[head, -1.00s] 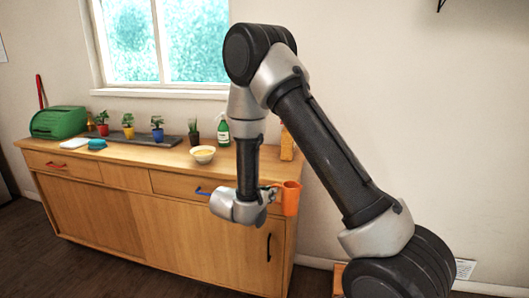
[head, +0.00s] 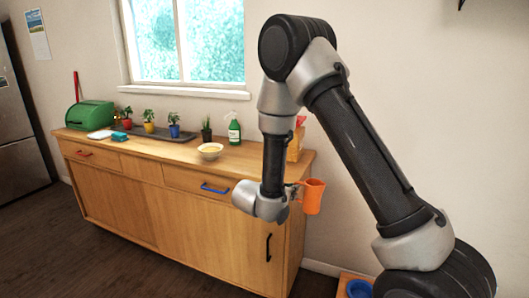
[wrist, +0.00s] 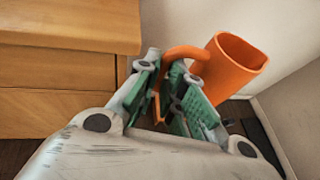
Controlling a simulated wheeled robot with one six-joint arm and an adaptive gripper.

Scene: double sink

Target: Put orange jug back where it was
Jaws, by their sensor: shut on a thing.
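The orange jug (head: 313,197) is in my gripper (head: 294,191), beside the right front end of the wooden cabinet in the head view. In the wrist view the jug (wrist: 232,66) is tilted, its open mouth showing at the upper right. My gripper's green-padded fingers (wrist: 174,96) are shut on the jug's curved handle there. The jug is held in the air, apart from the cabinet. The inside of the jug is mostly hidden.
The wooden cabinet (head: 150,163) carries a green bin (head: 90,115), potted plants (head: 149,122), a bowl (head: 210,151), a green spray bottle (head: 234,130) and a wooden box (head: 295,146). A blue container (head: 358,289) sits low at the bottom right. The wall is close on the right.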

